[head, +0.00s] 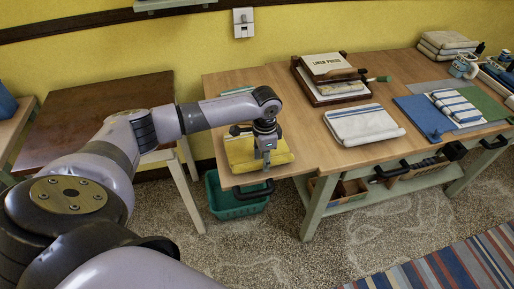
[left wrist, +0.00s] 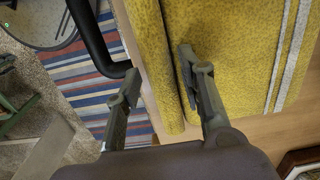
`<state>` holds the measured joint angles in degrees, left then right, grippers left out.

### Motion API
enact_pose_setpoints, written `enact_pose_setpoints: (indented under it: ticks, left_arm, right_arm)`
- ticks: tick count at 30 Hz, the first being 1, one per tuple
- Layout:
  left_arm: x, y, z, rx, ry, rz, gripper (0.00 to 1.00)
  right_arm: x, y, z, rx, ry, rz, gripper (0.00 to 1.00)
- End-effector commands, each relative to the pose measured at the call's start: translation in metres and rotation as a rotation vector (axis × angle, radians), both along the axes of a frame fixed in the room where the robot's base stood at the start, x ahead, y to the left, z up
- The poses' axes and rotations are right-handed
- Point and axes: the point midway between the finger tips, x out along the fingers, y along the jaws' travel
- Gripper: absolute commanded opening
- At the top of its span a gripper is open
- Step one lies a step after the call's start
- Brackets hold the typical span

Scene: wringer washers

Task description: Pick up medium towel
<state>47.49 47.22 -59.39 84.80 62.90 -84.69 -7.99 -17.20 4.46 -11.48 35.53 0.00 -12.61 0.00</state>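A folded yellow towel (head: 240,155) with pale stripes lies at the left front end of the wooden worktable (head: 290,130). A folded white towel with blue stripes (head: 362,124) lies farther right on it. My left gripper (head: 266,160) is at the yellow towel's right part, pointing down. In the left wrist view the yellow towel (left wrist: 235,50) fills the upper right. There my left gripper (left wrist: 160,78) is open, with the towel's folded edge between its fingers. The right finger is over the towel and the left one beyond its edge. I cannot tell whether they touch it. My right gripper is not in view.
A linen press (head: 330,75) stands behind the white towel. A blue mat (head: 424,116) and more folded cloths (head: 446,42) lie to the right. A black handle (head: 253,190) sticks out from the table's front. A green basket (head: 235,198) is on the floor below.

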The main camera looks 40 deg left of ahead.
Motion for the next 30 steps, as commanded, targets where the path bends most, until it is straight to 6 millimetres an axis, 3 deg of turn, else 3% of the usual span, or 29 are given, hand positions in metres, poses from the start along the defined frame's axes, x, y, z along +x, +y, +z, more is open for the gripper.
enact_pose_setpoints:
  ticks: [15,30]
  left_arm:
    - [-0.0001,-0.0001,0.0002,0.0,0.0,0.0,0.0]
    - [0.0007,-0.0001,0.0044,0.0,-0.002,0.0,0.0]
  right_arm:
    - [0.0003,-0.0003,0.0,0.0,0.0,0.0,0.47]
    - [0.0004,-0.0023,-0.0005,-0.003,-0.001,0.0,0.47]
